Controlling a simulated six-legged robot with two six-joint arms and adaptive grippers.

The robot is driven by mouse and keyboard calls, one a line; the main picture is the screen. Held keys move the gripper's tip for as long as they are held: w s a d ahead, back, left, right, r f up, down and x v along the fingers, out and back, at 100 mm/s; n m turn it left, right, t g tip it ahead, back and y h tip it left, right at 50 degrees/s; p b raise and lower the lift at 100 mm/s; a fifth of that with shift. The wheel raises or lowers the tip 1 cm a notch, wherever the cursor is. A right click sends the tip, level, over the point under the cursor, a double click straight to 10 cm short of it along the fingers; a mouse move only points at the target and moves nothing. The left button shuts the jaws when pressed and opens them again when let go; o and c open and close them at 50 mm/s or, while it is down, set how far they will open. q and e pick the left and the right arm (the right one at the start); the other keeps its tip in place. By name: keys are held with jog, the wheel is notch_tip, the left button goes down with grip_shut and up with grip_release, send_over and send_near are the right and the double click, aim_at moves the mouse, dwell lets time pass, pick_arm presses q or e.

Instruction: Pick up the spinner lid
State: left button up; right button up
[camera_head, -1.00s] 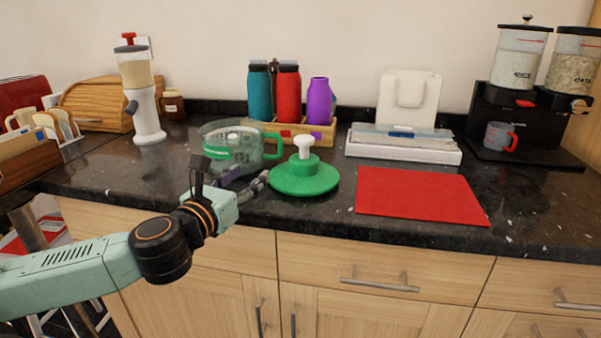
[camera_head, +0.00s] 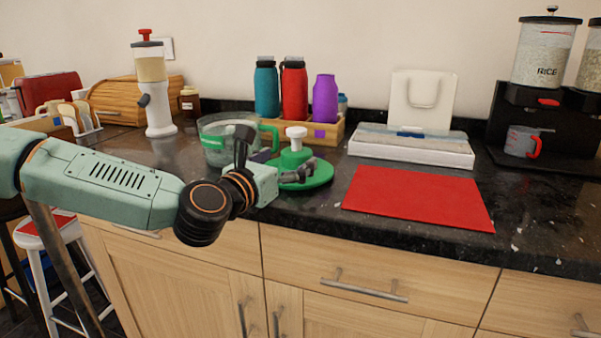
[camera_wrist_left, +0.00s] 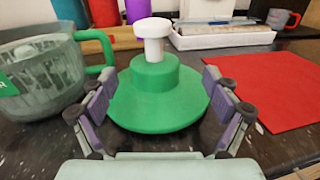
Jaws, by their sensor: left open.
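The spinner lid (camera_head: 314,177) is a green disc with a raised hub and a white knob (camera_head: 296,132). It lies on the dark granite counter. In the left wrist view the lid (camera_wrist_left: 158,105) is straight ahead, with its white knob (camera_wrist_left: 153,38) upright. My left gripper (camera_head: 290,165) is open and empty at the near side of the lid. In the wrist view its fingers (camera_wrist_left: 160,100) stand apart on either side of the lid's near part. In the head view the gripper and wrist hide part of the lid. My right gripper is not in view.
The clear spinner bowl with a green handle (camera_wrist_left: 35,85) stands close left of the lid. A red mat (camera_head: 415,198) lies to the right. Behind are a wooden rack of bottles (camera_head: 330,132) and a white tray (camera_head: 412,150). The counter's front edge is near.

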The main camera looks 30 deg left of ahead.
aim_at(295, 150)
pick_arm(q)
jog(key=shift+a, duration=0.4)
jog(key=shift+w+a+f+b, duration=0.1)
jog(key=shift+a+b, duration=0.15)
jog(key=shift+b, duration=0.05)
jog(key=shift+w+f, duration=0.1)
jog(key=shift+w, duration=0.2)
jog(key=shift+w+d+b, duration=0.35)
jog(key=shift+w+b, duration=0.2)
jog(key=shift+w+a+b, duration=0.35)
jog(key=shift+w+b, duration=0.15)
jog(key=shift+w, duration=0.3)
jog(key=shift+w+d, duration=0.25)
jog(key=shift+w, duration=0.55)
jog(key=shift+a+r, duration=0.15)
jog(key=shift+r, duration=0.05)
